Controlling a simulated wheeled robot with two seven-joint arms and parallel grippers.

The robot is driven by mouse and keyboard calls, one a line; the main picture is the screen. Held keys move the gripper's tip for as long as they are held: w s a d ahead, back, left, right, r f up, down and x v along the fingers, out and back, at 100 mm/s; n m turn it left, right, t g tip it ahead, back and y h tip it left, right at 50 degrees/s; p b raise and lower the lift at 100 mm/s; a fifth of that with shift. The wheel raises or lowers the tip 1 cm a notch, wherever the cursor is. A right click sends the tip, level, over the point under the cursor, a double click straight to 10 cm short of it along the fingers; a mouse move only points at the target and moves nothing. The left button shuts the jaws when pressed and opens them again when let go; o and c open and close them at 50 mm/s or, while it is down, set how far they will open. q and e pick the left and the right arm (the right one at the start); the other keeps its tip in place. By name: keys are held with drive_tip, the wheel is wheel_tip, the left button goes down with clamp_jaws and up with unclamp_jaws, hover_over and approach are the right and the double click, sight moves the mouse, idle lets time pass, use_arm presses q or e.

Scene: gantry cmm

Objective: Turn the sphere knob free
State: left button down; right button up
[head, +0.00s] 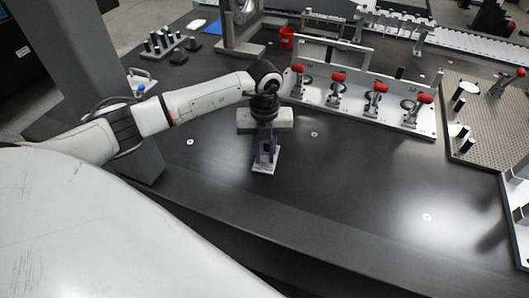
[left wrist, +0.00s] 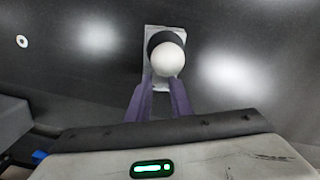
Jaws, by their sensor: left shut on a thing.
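The sphere knob (left wrist: 167,59) is a white ball in the left wrist view, with a dark round part beside it. Under it is a pale rectangular base plate (left wrist: 151,33), which also shows on the dark table in the head view (head: 263,169). My left gripper (left wrist: 164,80) has purple fingers and is shut on the sphere knob, one finger on each side. In the head view the left gripper (head: 266,152) points down over the base plate and hides the knob. My right gripper is not in view.
A white fixture with red-handled toggle clamps (head: 360,102) stands behind and right of the gripper. A red cup (head: 286,38) is at the back. A perforated plate (head: 487,108) lies at the right. The dark table (head: 330,200) is clear in front and to the right.

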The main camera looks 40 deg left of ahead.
sight(264, 158)
use_arm(q)
drive_tip(key=c, duration=1.6)
unclamp_jaws()
drive_tip(key=shift+o, duration=0.2)
drive_tip(key=shift+r, duration=0.1)
wheel_tip(264, 158, up, 10)
